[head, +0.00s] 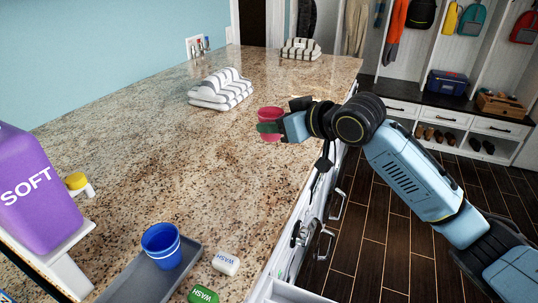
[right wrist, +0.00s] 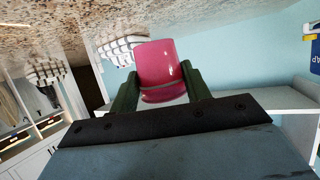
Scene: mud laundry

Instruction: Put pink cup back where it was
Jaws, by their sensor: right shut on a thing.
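The pink cup (head: 270,115) is between the fingers of my right gripper (head: 268,128), near the right edge of the granite counter. In the right wrist view the pink cup (right wrist: 161,72) sits between the two dark green fingers of the right gripper (right wrist: 160,88), which are shut on it. I cannot tell from these views whether the cup touches the counter. My left gripper does not show.
The granite counter (head: 150,165) has wide clear room in the middle. Striped towels (head: 220,90) lie behind the cup, with more (head: 300,48) farther back. A blue cup (head: 162,246) stands on a grey tray (head: 125,283) in front, near wash bars (head: 226,263) and a purple SOFT container (head: 45,185).

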